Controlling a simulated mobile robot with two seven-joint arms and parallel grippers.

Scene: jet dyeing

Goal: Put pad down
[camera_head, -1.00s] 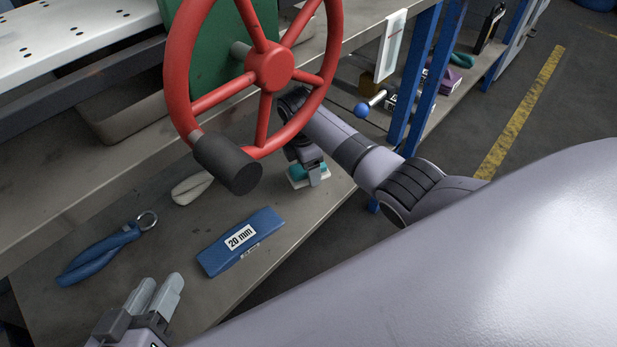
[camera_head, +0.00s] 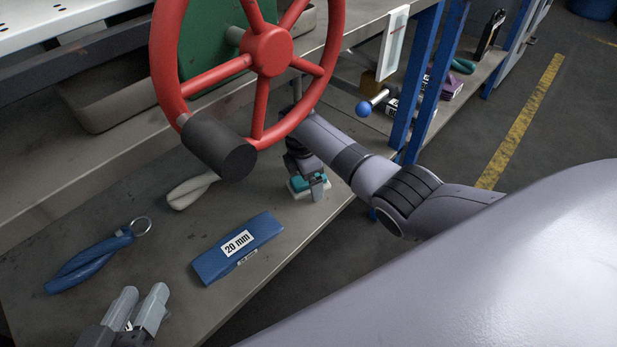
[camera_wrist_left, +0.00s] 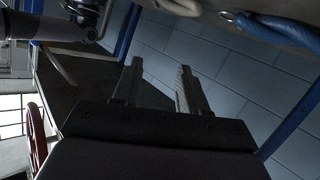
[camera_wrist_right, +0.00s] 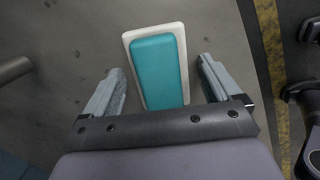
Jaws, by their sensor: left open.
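The teal pad with a white rim (camera_wrist_right: 158,68) lies on the grey shelf (camera_wrist_right: 80,45) in the right wrist view. My right gripper (camera_wrist_right: 162,68) is open, with one finger on each side of the pad and a gap on both sides. In the head view the pad (camera_head: 298,186) is partly hidden by my right gripper (camera_head: 317,187), near the shelf's front edge. My left gripper (camera_head: 137,300) is open and empty at the lower left. Its fingers also stand apart in the left wrist view (camera_wrist_left: 160,70).
A red handwheel (camera_head: 268,52) with a black handle (camera_head: 220,148) stands above the shelf. A blue block marked 20 mm (camera_head: 225,262), a blue twisted item with a ring (camera_head: 88,262) and a pale-handled tool (camera_head: 190,190) lie there. Blue posts (camera_head: 427,90) stand right.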

